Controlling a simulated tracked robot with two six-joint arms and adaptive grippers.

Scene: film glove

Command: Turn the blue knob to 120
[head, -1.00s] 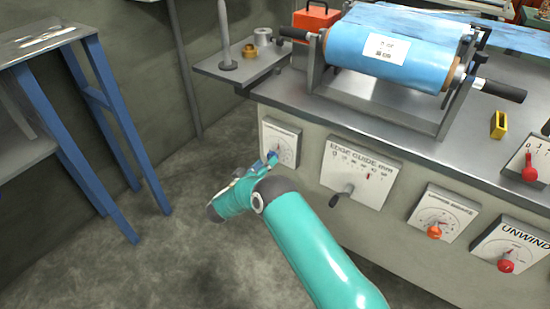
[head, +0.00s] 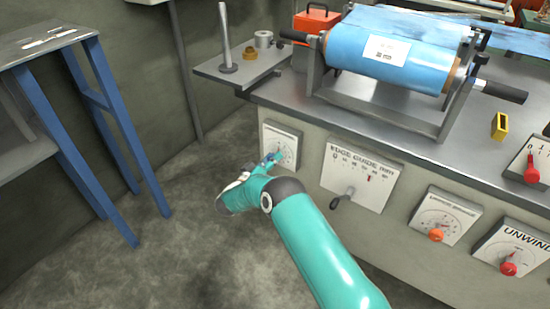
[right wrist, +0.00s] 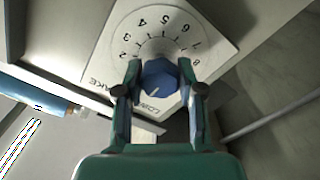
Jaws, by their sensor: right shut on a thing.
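The blue knob (right wrist: 158,78) sits at the middle of a white dial plate (right wrist: 190,22) with numbers around an arc, seen upside down in the right wrist view. A short pale line on the knob points to the lower left there. My right gripper (right wrist: 160,90) has one finger on each side of the knob and is shut on it. In the head view the dial plate (head: 286,137) is at the left of the bench front. My right gripper (head: 272,159) covers its lower part and mostly hides the knob. My left gripper is not in view.
An edge guide panel (head: 362,172) with a dark lever is just right of the knob. Two more dials, with an orange knob (head: 436,235) and a red knob (head: 508,269), lie farther right. A blue-legged stand (head: 120,130) is at left, with clear floor between.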

